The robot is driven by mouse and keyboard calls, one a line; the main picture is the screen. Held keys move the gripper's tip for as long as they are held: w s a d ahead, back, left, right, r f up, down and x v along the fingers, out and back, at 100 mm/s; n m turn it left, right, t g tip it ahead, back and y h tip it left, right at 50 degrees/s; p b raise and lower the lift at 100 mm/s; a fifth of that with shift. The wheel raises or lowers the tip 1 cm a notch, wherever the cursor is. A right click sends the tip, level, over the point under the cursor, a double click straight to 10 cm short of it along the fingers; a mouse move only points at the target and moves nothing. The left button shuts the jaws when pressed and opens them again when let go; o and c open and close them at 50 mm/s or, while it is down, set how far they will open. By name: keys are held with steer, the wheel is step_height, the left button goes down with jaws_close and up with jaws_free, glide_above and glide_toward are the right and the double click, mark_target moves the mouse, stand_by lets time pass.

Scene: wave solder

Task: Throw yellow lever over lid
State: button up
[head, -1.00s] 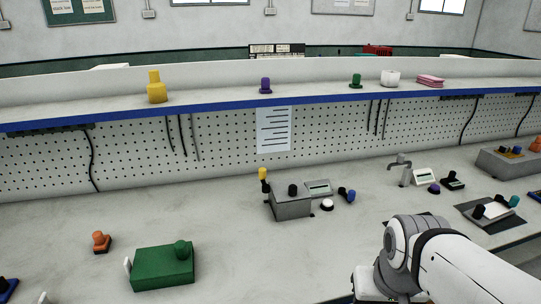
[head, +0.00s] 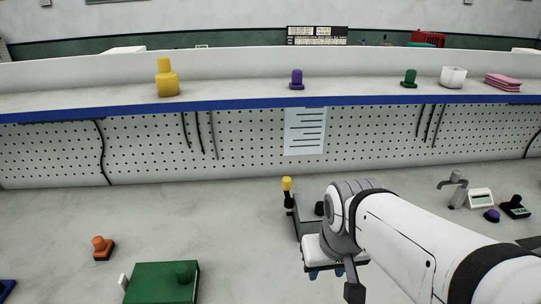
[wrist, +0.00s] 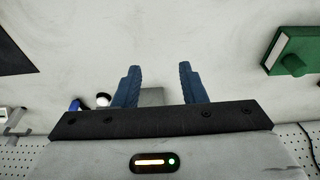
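The yellow lever (head: 287,184) has a yellow knob on a dark stem. It stands upright at the back left corner of a small grey box (head: 306,226) on the bench. I cannot make out the lid on this box; my arm covers much of it in the head view. My gripper (head: 326,272) is in front of the box, pointing down, apart from the lever. In the wrist view its two blue fingers (wrist: 160,84) are spread with nothing held. A bit of the grey box (wrist: 152,97) shows between them. The yellow lever is hidden there.
A green box (head: 162,283) with a green knob and an orange knobbed block (head: 103,248) stand at left. A tap (head: 457,190) is at right. A blue-edged shelf (head: 230,103) runs behind. Bench between the green and grey boxes is clear.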

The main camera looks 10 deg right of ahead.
steer(key=shift+o, duration=0.7)
steer(key=shift+w+r, duration=0.1)
steer(key=shift+w, duration=0.1)
steer(key=shift+o, duration=0.2)
steer(key=w+a+r+m+p, duration=0.1)
steer(key=w+r+p, duration=0.1)
steer(key=w, duration=0.5)
steer(key=shift+w+r+m+h, duration=0.15)
steer(key=shift+r+m+h, duration=0.15)
steer(key=shift+r, duration=0.1)
steer(key=m+t+h+p, duration=0.1)
steer(key=m+h+p, duration=0.1)
steer(key=m+p, duration=0.35)
glide_above(286, 178)
steer(key=s+a, duration=0.1)
steer(key=s, duration=0.1)
step_height(286, 178, down, 3)
steer(key=x, duration=0.7)
steer(key=shift+a+f+p, duration=0.1)
steer(key=shift+f+p, duration=0.25)
jaws_close()
